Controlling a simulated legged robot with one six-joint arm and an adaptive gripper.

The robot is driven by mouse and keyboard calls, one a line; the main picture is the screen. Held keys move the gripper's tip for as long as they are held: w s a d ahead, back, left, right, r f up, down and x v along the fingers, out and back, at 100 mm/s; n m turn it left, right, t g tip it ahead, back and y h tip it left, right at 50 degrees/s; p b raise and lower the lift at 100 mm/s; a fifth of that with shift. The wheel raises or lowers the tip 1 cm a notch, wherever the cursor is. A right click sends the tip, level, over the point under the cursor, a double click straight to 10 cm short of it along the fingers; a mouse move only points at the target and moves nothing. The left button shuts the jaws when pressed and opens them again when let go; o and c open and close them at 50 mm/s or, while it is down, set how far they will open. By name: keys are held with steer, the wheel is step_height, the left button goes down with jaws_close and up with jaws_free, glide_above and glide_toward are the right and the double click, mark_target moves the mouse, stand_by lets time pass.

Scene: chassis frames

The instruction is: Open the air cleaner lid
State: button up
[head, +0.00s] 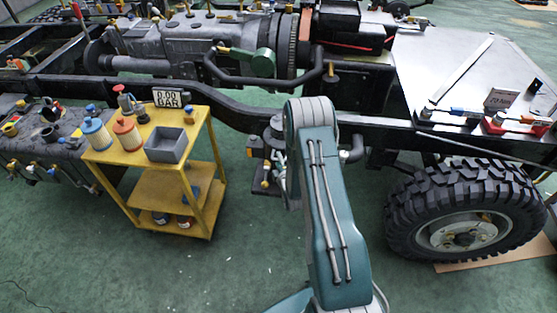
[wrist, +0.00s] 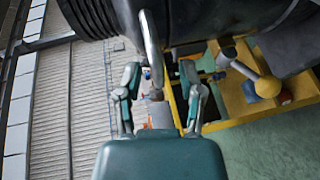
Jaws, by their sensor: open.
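In the wrist view, my gripper (wrist: 160,88) is open, its two teal-and-grey fingers spread apart. A dark rounded body (wrist: 205,18), which looks like the air cleaner, fills the top of that view. A pale curved metal bar (wrist: 151,45) comes down from it, in line with the gap between the fingers. I cannot tell whether the bar touches them. In the head view, a dark round housing (head: 274,128) on the chassis side, likely the air cleaner, is partly behind my arm. My gripper is mostly hidden there, and I cannot make out the lid's edge.
A yellow cart (head: 205,200) with bottles and a grey bin (head: 170,144) stands left of my arm. A large wheel (head: 465,215) is at right. The chassis rail (head: 230,112) runs across behind. The green floor between cart and wheel is clear around my arm.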

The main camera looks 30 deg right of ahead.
steer(key=shift+w+f, duration=0.1)
steer(key=shift+w, duration=0.3)
jaws_close()
